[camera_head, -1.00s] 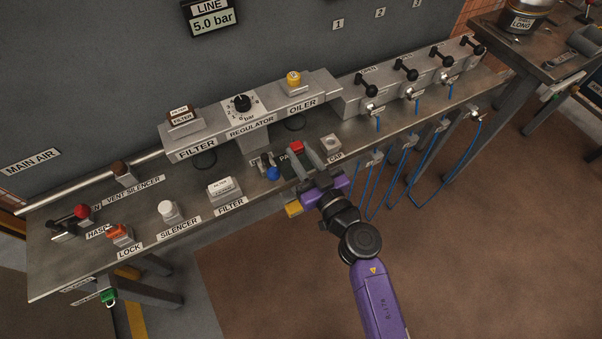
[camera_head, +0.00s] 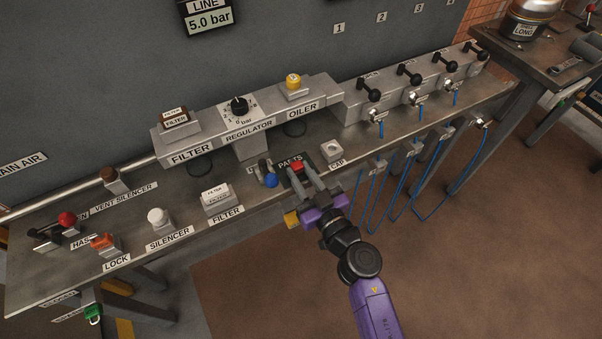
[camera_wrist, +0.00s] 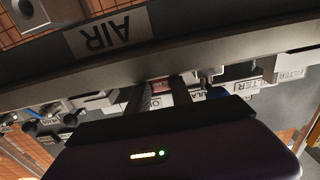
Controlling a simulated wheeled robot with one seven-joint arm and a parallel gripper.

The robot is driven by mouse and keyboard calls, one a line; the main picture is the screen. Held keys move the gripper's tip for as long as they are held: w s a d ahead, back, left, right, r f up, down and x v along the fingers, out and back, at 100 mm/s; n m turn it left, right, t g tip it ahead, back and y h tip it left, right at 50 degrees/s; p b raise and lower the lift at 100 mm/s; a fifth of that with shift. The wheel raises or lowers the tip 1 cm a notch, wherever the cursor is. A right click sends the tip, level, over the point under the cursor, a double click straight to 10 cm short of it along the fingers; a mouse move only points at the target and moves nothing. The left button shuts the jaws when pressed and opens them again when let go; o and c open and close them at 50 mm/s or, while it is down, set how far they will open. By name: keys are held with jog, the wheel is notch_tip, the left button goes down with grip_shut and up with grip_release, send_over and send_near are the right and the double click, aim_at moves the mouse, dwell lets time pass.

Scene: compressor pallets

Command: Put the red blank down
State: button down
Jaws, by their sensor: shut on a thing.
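The red blank (camera_head: 297,166) is a small red block between the fingertips of my gripper (camera_head: 303,175) in the head view. My gripper is shut on it. It is over or on the dark tray labelled PARTS (camera_head: 285,171), on the workbench. I cannot tell whether the blank touches the tray. In the wrist view the blank (camera_wrist: 158,86) shows as a small reddish patch between the two dark fingers, partly hidden.
A blue knob (camera_head: 270,180) stands just left of the tray. The CAP block (camera_head: 332,150) is to its right. The FILTER block (camera_head: 217,196) is farther left. The regulator row (camera_head: 245,128) stands behind. Blue hoses (camera_head: 400,185) hang at the bench's front right.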

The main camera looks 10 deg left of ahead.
jog(key=c, duration=1.1)
grip_release()
jog(key=shift+c, duration=0.2)
jog(key=shift+r, duration=0.15)
jog(key=p+v, duration=0.2)
jog(key=v, duration=1)
jog(key=s+d+r+m+h, duration=0.2)
jog(key=s+d, duration=0.4)
jog(key=s, duration=0.3)
jog(key=s+d+r+m+h, duration=0.2)
jog(key=s+d+r+h, duration=0.2)
jog(key=s, duration=0.6)
jog(key=s+d+r+m+h, duration=0.2)
jog(key=s+d+r+h, duration=0.2)
jog(key=s+d, duration=0.3)
jog(key=s+r, duration=0.1)
jog(key=s, duration=0.2)
jog(key=shift+d+r+m, duration=0.35)
jog(key=shift+m, duration=0.05)
